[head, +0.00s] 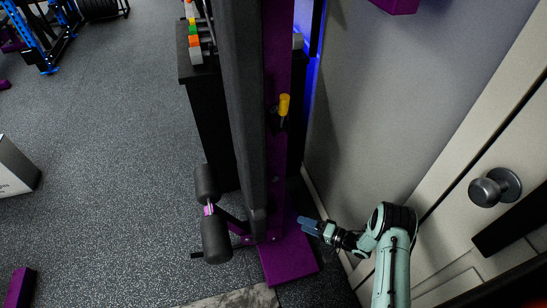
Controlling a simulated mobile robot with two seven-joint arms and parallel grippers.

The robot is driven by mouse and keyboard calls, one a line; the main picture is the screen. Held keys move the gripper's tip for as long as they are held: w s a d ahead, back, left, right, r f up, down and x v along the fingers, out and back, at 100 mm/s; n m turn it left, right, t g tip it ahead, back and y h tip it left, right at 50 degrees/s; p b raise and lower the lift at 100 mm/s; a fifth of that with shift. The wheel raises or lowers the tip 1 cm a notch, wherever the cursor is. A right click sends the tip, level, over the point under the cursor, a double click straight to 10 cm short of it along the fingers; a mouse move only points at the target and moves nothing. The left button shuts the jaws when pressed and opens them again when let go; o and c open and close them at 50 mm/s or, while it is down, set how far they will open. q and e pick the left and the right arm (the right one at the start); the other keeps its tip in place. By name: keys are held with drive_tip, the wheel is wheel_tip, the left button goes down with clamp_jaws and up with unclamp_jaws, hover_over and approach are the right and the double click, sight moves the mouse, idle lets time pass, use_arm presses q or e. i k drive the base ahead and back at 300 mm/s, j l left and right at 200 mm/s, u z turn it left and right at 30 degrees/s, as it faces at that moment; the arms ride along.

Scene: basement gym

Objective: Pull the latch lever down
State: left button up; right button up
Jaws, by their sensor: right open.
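A purple upright post (276,60) of a gym machine stands near the middle of the head view. A yellow-handled piece (284,104), which looks like the latch lever, sticks up from a dark fitting on this post. My right gripper (308,226) is low at the centre right, beside the post and above the floor near the purple base plate. It points left, is open and appears empty. It is well below the yellow handle in the picture and apart from it. My left gripper is out of view.
A long dark pad (245,110) and foam rollers (214,240) are on the machine's left side. A grey wall (400,90) and a pale door with a round knob (495,187) stand at right. The purple base plate (290,262) lies below. Open floor (110,150) is at left.

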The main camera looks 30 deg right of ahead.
sight(284, 100)
drive_tip(key=k+j, duration=0.15)
drive_tip(key=j, duration=0.15)
drive_tip(key=k+j, duration=0.1)
drive_tip(key=j, duration=0.25)
drive_tip(key=k+j, duration=0.15)
drive_tip(key=j, duration=0.15)
drive_tip(key=k+j, duration=0.1)
drive_tip(key=j, duration=0.25)
